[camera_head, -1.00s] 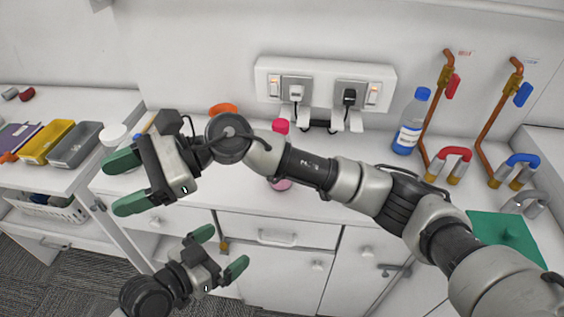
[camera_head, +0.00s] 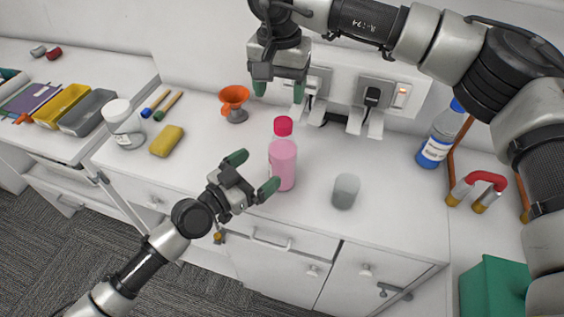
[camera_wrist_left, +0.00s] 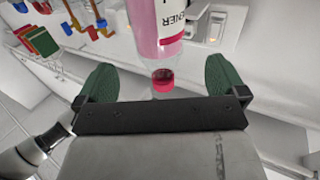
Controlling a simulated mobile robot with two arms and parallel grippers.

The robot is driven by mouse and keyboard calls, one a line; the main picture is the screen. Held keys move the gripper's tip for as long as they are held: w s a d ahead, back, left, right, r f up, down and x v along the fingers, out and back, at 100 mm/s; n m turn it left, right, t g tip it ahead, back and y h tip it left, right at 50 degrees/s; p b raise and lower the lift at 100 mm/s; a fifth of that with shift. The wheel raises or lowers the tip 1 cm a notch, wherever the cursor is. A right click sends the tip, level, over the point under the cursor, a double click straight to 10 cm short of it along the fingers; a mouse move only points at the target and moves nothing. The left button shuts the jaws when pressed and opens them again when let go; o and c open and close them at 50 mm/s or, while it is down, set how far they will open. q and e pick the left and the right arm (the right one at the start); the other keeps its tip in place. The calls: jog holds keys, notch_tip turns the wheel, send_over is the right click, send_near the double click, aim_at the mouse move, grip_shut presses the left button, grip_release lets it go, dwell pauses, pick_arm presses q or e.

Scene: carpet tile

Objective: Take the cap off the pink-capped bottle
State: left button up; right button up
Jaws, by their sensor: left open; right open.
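The pink bottle (camera_head: 283,163) stands upright on the white counter, with its dark pink cap (camera_head: 283,126) on top. My left gripper (camera_head: 252,173) is open, its green fingers beside the bottle's left side; the lower fingertip overlaps the bottle's edge in the head view, and I cannot tell whether it touches. In the left wrist view the bottle (camera_wrist_left: 157,28) and its cap (camera_wrist_left: 163,80) lie in line with the gap between the open fingers (camera_wrist_left: 161,80). My right gripper (camera_head: 279,90) is open and empty, pointing down above the cap.
A grey cup (camera_head: 345,191) stands right of the bottle. An orange funnel (camera_head: 234,103), yellow sponge (camera_head: 166,141), white-lidded jar (camera_head: 122,124) and two markers (camera_head: 162,105) are to the left. A blue-capped bottle (camera_head: 440,137) is at the right, by the wall sockets (camera_head: 370,97).

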aim_at(272, 160)
pick_arm(q)
jog(key=x, duration=0.7)
jog(key=shift+s+f, duration=0.1)
jog(key=shift+f, duration=0.05)
pick_arm(e)
jog(key=shift+w+d+f, duration=0.2)
jog(key=shift+w+d, duration=0.15)
jog(key=shift+d, duration=0.15)
pick_arm(q)
jog(key=shift+w+d, duration=0.25)
jog(key=shift+d, duration=0.05)
pick_arm(e)
jog(key=shift+s+a+r, duration=0.1)
jog(key=shift+s+a, duration=0.05)
jog(key=shift+a, duration=0.1)
pick_arm(q)
jog(key=shift+w+d, duration=0.1)
pick_arm(e)
jog(key=shift+d, duration=0.1)
pick_arm(q)
jog(key=shift+c, duration=0.2)
